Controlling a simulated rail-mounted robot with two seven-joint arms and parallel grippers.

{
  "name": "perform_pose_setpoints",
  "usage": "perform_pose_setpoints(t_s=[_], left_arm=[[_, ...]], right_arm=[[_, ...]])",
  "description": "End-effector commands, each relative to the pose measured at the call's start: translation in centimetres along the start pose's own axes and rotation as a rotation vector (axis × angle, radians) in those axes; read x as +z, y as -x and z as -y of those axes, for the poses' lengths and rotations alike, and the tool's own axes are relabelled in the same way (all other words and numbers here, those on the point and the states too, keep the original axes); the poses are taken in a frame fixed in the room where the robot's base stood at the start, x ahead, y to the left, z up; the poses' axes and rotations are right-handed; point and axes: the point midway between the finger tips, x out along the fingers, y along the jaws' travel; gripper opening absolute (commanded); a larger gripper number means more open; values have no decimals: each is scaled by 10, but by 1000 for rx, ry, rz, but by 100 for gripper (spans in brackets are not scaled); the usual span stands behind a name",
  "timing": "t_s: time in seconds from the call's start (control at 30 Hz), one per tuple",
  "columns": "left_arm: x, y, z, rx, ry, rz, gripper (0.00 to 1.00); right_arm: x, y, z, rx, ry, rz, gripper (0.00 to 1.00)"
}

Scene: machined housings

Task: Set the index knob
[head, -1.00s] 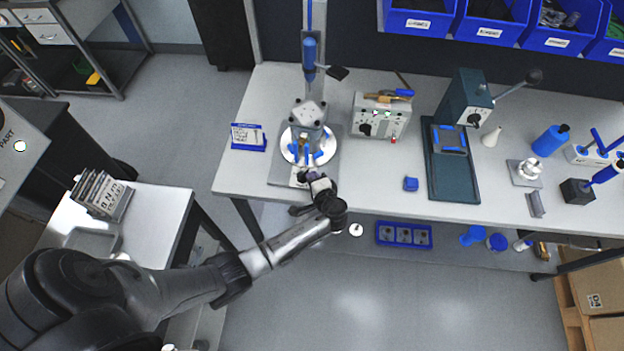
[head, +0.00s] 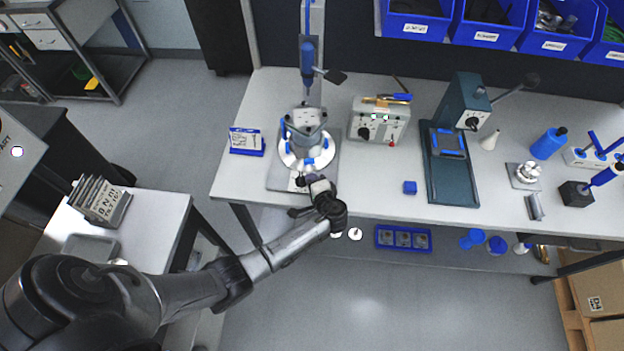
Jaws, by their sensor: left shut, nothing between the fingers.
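A round white rotary table (head: 291,160) with blue clamps carries a grey machined housing (head: 306,118) on the left part of the bench, below a blue-handled press. It sits on a grey base plate (head: 327,178). My left gripper (head: 304,183) is at the front edge of this base plate, just in front of the round table. Its fingers are shut and look empty. The index knob cannot be singled out with certainty; the gripper and wrist cover part of the base plate front. A dark knob (head: 364,133) shows on the grey control box (head: 379,120). My right gripper is not in view.
A blue-framed card stand (head: 247,141) is left of the base plate. A green press (head: 464,102) with a dark tray stands to the right. The bench between base plate and blue block is clear.

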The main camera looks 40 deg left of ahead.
Motion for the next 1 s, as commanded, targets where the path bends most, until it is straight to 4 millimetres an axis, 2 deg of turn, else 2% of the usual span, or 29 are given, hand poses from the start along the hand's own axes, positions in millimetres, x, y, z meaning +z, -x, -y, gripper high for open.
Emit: perform_pose_setpoints(t_s=[0.17, 0.5, 0.7, 1.0], left_arm=[[0, 14, -1, 1, 0, -3, 0], [0, 79, -1, 3, 1, -2, 0], [0, 112, -1, 3, 1, -2, 0], [0, 136, 0, 0, -1, 0, 0]], right_arm=[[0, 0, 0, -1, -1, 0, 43], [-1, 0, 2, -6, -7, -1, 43], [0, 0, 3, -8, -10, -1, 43], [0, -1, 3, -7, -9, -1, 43]])
